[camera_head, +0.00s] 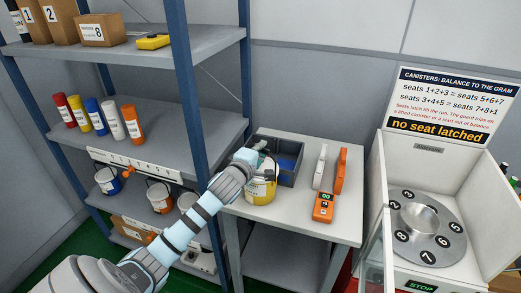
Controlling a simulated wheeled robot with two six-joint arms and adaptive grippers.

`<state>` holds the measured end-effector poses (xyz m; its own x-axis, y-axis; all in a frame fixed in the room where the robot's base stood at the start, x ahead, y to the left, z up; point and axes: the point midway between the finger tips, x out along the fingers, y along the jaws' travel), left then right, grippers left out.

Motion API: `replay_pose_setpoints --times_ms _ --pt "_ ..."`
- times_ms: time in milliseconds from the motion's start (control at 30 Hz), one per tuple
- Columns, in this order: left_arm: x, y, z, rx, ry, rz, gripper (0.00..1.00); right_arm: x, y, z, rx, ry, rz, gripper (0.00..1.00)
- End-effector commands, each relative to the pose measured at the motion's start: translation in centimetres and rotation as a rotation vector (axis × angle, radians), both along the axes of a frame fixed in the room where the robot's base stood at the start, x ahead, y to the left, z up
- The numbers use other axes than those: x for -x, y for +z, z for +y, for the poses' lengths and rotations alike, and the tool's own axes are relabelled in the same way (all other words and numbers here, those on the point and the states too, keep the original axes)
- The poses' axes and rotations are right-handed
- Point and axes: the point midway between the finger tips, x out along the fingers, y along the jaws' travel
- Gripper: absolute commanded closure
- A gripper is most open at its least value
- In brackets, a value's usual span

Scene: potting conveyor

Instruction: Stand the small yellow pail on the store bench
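The small yellow pail (260,191) is upright at the left side of the grey bench (290,223), in front of a dark bin. It has a pale label band. My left gripper (254,161) is over the pail's top at its rim. The fingers are small and partly hidden, so I cannot tell whether they are closed on it. I cannot tell whether the pail's base touches the bench. My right gripper is out of view.
The dark open bin (289,165), an orange handheld device (324,207) and upright white and orange pieces are on the bench. A shelf rack (184,100) holds coloured canisters and more pails (108,180). A white balance machine (384,150) stands right. The bench's front middle is clear.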

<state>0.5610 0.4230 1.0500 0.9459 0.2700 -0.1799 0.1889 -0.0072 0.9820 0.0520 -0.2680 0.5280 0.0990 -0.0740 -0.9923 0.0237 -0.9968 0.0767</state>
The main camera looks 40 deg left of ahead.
Motion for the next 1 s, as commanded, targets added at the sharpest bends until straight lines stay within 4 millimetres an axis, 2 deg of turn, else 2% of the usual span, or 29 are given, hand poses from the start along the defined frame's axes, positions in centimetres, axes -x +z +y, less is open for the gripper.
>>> replay_pose_setpoints --times_ms 33,100,467,567,900,1000 --pt "0.0 0.0 0.0 0.000 0.000 0.001 0.79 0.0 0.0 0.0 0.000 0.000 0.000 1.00" --pt "0.0 0.0 0.0 0.000 0.000 0.001 0.69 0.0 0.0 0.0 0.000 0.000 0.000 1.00" --pt "0.2 0.2 -0.1 -0.001 0.000 0.001 0.69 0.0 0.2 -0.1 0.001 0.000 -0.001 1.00" --pt "1.5 0.4 -0.4 -0.002 0.000 0.003 0.69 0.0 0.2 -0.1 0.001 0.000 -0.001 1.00" --pt "9.4 2.0 -2.7 -0.004 -0.003 0.005 0.69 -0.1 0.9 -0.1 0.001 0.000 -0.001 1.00" --pt "10.8 2.3 -3.1 -0.001 0.000 0.002 0.69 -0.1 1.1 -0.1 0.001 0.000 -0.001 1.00"
